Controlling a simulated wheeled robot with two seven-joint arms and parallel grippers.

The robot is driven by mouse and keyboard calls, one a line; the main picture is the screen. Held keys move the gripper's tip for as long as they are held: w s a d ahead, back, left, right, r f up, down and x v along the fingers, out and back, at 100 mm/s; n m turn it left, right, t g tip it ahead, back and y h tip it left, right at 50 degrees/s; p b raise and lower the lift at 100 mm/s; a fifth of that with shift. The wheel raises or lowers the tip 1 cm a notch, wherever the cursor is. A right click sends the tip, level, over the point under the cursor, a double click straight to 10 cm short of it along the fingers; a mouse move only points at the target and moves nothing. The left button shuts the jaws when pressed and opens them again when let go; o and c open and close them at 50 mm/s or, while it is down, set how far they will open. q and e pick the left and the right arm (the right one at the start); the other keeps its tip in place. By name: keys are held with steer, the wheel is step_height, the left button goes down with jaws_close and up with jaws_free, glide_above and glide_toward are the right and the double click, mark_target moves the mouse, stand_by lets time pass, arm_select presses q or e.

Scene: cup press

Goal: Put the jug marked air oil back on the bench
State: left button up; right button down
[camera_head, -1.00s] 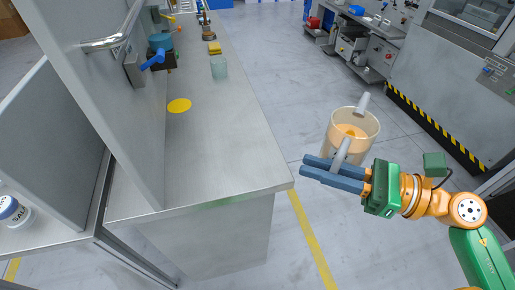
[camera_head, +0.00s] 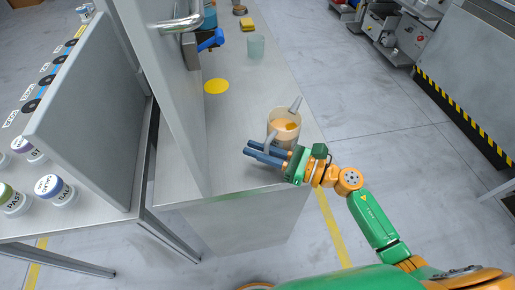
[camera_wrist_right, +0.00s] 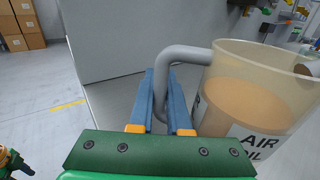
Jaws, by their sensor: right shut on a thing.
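The jug (camera_head: 284,122) is translucent with orange-tan liquid inside and a grey handle. In the wrist view the jug (camera_wrist_right: 255,100) shows a white label reading AIR OIL. My right gripper (camera_head: 262,153) is shut on the jug's handle, with its blue fingers on both sides of it in the wrist view. The jug is upright and over the near right part of the grey bench (camera_head: 235,125). I cannot tell if its base touches the top.
A yellow disc (camera_head: 216,86) lies on the bench farther back. A grey upright panel (camera_head: 165,90) with a metal handle borders the bench's left side. Labelled jars (camera_head: 55,189) stand on the left table.

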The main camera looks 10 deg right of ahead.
steer(key=shift+s+d, duration=0.1)
steer(key=shift+f+b, duration=0.2)
steer(key=shift+b, duration=0.1)
steer(key=c, duration=0.9)
jaws_free()
steer(key=shift+r, duration=0.1)
steer(key=shift+r, duration=0.1)
steer(key=shift+r+p, duration=0.1)
steer(key=shift+p, duration=0.25)
steer(key=b+v, duration=0.3)
steer(key=v, duration=0.8)
steer(key=shift+f+b, duration=0.2)
steer(key=shift+b, duration=0.2)
steer(key=shift+s+d+r, duration=0.2)
steer(key=shift+s+d, duration=0.05)
steer(key=shift+d, duration=0.15)
